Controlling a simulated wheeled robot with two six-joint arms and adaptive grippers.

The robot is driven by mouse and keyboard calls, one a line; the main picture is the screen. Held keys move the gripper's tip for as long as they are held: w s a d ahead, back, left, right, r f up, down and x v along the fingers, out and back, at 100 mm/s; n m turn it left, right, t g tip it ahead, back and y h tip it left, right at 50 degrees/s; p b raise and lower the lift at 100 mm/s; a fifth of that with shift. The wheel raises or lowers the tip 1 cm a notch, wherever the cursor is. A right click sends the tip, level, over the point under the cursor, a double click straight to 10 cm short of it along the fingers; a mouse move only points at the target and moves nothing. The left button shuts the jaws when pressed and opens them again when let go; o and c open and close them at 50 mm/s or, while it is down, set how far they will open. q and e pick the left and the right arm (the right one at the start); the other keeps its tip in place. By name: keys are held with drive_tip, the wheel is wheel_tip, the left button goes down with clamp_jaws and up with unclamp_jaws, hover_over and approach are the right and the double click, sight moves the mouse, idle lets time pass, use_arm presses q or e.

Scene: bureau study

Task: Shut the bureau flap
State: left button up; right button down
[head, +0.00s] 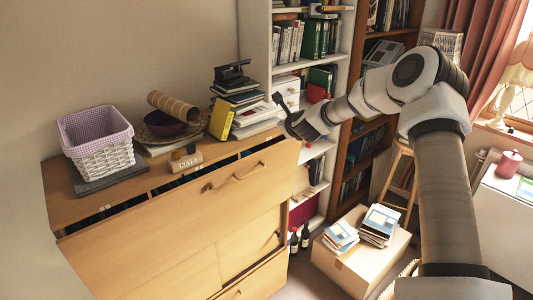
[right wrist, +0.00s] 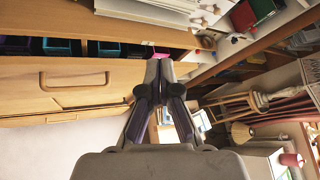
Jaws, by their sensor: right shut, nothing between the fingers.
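The bureau flap (head: 165,220) is a light wood panel with a long wooden handle (head: 235,178). It stands nearly upright, with a dark gap along its top edge between it and the bureau top (head: 75,205). In the right wrist view the flap (right wrist: 30,103) fills the left side, and coloured compartments show in the gap. My right gripper (head: 282,103) is at the flap's upper right corner, shut and empty. In the right wrist view its fingertips (right wrist: 159,62) are together by the flap's edge; I cannot tell whether they touch it. My left gripper is not in view.
A white basket (head: 100,145), a yellow book (head: 221,119), a name block (head: 186,163) and a book stack (head: 238,90) stand on the bureau top. A white bookcase (head: 258,40) is close behind my right gripper. A cardboard box (head: 358,268) stands on the floor.

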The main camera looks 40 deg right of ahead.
drive_tip(key=s+a+f+n+t+h+b, duration=0.1)
drive_tip(key=s+a+f+n+h+b, duration=0.45)
drive_tip(key=f+h+b, duration=0.5)
drive_tip(key=n+y+p, duration=0.1)
drive_tip(key=y+p, duration=0.1)
approach(267, 151)
drive_tip(key=shift+t, duration=0.4)
drive_tip(key=x, duration=0.5)
drive_tip(key=shift+s+d+f, duration=0.15)
drive_tip(key=shift+s+d, duration=0.05)
drive_tip(key=shift+d, duration=0.35)
drive_tip(key=shift+w+a, duration=0.15)
drive_tip(key=shift+w, duration=0.35)
drive_tip(key=shift+f, duration=0.1)
